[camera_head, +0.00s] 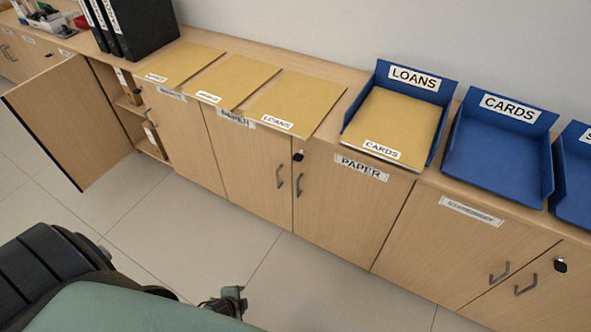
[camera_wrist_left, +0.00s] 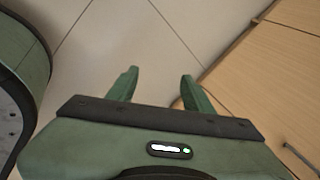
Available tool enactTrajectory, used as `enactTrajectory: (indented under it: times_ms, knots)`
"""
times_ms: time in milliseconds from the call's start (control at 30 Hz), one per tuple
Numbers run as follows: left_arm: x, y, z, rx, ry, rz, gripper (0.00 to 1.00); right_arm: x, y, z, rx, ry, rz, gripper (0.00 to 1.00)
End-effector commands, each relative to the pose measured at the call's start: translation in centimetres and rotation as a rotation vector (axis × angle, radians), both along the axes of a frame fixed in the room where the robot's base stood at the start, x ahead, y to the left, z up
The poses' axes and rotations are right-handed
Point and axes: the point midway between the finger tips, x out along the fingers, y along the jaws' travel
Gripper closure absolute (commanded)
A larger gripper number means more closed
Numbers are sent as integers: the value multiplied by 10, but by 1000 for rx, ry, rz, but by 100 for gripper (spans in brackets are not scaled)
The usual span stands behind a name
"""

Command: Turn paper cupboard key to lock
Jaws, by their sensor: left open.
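The paper cupboard door (camera_head: 345,215) is wood, carries a PAPER label (camera_head: 361,167) and looks closed. A small black lock or key (camera_head: 298,156) sits near its upper left edge, above a grey handle (camera_head: 299,184); the key's turn is too small to tell. My left gripper (camera_head: 228,302) is low in the head view, over the floor in front of the cupboards and well apart from the lock. In the left wrist view, its green fingers (camera_wrist_left: 158,82) are spread with only floor between them. The lock cannot be made out there. My right gripper is not in view.
An open cupboard door (camera_head: 68,120) juts out at the left. Blue trays (camera_head: 500,150) and tan folders (camera_head: 240,80) lie on the counter; the LOANS tray holds a CARDS folder (camera_head: 395,120). Another black lock (camera_head: 560,265) is at the right. Tiled floor in front is clear.

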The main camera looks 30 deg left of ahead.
Motion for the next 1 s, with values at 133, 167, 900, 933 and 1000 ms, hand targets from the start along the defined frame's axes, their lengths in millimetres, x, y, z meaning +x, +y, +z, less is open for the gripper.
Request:
enactTrajectory:
  times_ms: [133, 167, 900, 933, 1000]
  knots:
    - [123, 39, 39, 347, -190, -432, 49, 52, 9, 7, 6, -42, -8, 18]
    - [145, 43, 52, 427, -224, -514, 49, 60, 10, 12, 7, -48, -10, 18]
    - [322, -1, 307, 1804, -536, -1240, 49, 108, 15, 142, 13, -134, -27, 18]
    - [326, -1, 307, 1803, -537, -1240, 49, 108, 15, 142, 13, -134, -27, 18]
    - [338, -1, 307, 1802, -537, -1240, 49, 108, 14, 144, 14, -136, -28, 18]
